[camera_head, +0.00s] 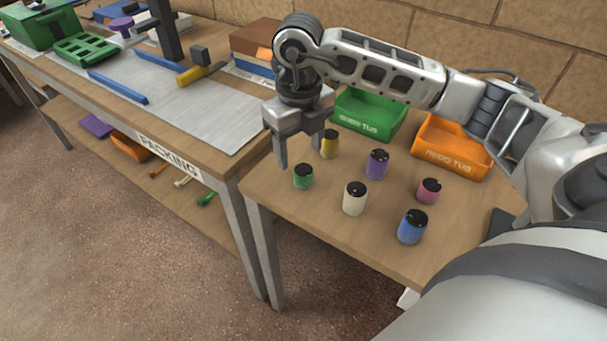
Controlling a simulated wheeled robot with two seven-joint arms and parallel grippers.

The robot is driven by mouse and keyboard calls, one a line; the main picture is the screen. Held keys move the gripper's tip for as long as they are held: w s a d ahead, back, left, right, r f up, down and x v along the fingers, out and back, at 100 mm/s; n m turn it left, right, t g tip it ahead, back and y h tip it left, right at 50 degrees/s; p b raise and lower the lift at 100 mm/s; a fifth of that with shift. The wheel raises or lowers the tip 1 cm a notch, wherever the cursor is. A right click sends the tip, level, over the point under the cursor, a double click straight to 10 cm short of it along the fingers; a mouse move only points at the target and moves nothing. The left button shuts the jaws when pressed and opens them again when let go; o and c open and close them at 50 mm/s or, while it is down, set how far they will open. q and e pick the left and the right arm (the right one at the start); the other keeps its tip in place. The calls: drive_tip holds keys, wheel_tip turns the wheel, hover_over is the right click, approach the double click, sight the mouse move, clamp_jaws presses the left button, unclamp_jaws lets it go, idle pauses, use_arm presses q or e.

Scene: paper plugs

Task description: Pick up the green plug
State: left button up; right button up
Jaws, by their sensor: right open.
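The green plug (303,178) stands upright on the right-hand table, near its left edge, with a black top. My right gripper (299,158) is open and points down, just above and behind the green plug in the picture. One finger shows to the left of the plug's top and the other to its right. The jaws look empty, and I cannot tell the exact height gap. My left gripper is not in view.
Around it stand a yellow plug (330,144), a purple plug (377,164), a white plug (355,199), a pink plug (428,191) and a blue plug (412,228). A green tub (367,119) and an orange tub (450,153) stand behind. The packing table (170,150) adjoins at left.

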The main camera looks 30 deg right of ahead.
sight(303, 170)
drive_tip(key=f, duration=0.6)
drive_tip(key=shift+s+d+f+p, duration=0.15)
drive_tip(key=shift+d+f+p, duration=0.1)
drive_tip(key=shift+p, duration=0.1)
drive_tip(key=c, duration=1.1)
